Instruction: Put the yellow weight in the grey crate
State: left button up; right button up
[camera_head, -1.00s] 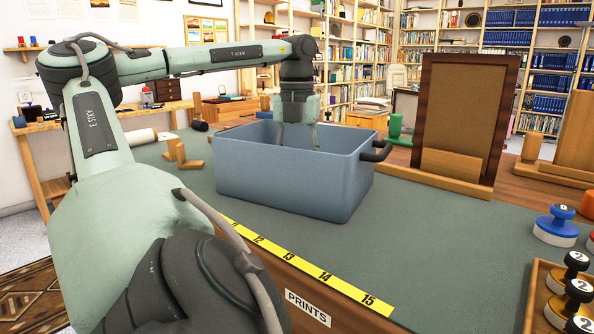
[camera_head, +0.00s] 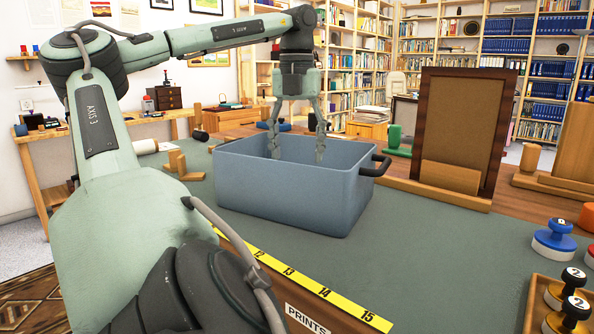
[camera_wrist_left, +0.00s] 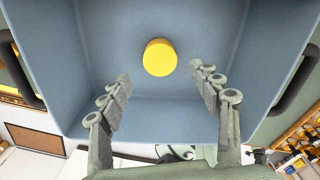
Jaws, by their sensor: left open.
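The grey crate (camera_head: 290,203) stands on the green-grey table top in the head view, a blue-grey open box with dark handles. Its inside also shows in the left wrist view (camera_wrist_left: 215,25). The yellow weight (camera_wrist_left: 160,57) lies on the crate's floor in the left wrist view, seen from above as a round yellow disc. The crate's front wall hides it in the head view. My left gripper (camera_head: 298,152) points down over the crate, fingers spread and empty, apart from the weight. My right gripper is not in view.
A framed board (camera_head: 462,130) on a wooden stand is right of the crate. A blue-topped weight (camera_head: 554,240) and a wooden tray (camera_head: 537,310) of black-topped weights are at the right. Wooden blocks (camera_head: 180,165) lie left of the crate. A yellow numbered strip (camera_head: 300,282) runs along the front edge.

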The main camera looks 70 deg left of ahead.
pick_arm(q)
notch_tip(320, 180, up, 5)
jog(key=shift+f, duration=0.1)
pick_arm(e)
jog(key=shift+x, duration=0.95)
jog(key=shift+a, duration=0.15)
